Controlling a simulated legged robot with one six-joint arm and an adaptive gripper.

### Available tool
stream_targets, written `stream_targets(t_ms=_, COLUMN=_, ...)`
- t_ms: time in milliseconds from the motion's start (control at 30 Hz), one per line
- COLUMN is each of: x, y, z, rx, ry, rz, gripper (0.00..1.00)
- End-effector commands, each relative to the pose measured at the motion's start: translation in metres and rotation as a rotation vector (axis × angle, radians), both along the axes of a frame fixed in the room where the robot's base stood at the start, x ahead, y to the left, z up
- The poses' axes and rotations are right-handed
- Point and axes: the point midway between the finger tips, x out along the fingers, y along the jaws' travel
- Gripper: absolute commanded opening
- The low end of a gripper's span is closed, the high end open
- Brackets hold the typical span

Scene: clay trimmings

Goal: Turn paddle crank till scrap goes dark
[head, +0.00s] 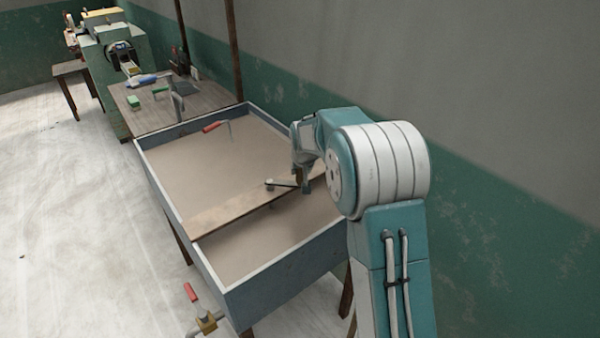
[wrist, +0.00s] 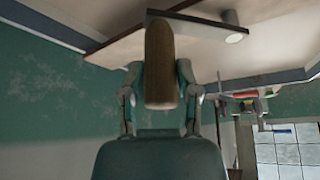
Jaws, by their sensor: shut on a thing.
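A long blue-grey trough (head: 262,298) with pale rims holds a smooth, light tan mass, which I take as the scrap (head: 205,168). A brown wooden board (head: 235,208) lies across it. A short metal crank arm (head: 283,184) sits on the board, with a round hub at its left end. My gripper (head: 302,181) is at the arm's right end in the head view. In the wrist view my gripper (wrist: 160,88) is shut on the crank's wooden handle (wrist: 161,55), a finger on each side. The board (wrist: 112,47) and crank arm (wrist: 206,21) show behind it. The paddle itself is hidden.
A red-handled tap (head: 216,126) rises over the trough's far part. A red-handled valve (head: 192,293) stands at the near left corner. A wooden table (head: 155,115) with tools and a green machine (head: 103,70) are beyond. The wall is close on the right; floor is open on the left.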

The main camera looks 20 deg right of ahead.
Motion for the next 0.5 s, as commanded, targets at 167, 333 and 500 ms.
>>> stream_targets(t_ms=167, x=0.021, y=-0.007, z=0.000, rx=0.001, ry=-0.003, rz=-0.001, gripper=0.23)
stream_targets(t_ms=333, x=0.027, y=-0.009, z=0.000, rx=0.001, ry=-0.002, rz=0.000, gripper=0.24)
stream_targets(t_ms=500, x=0.027, y=-0.009, z=0.000, rx=0.001, ry=-0.002, rz=0.000, gripper=0.24)
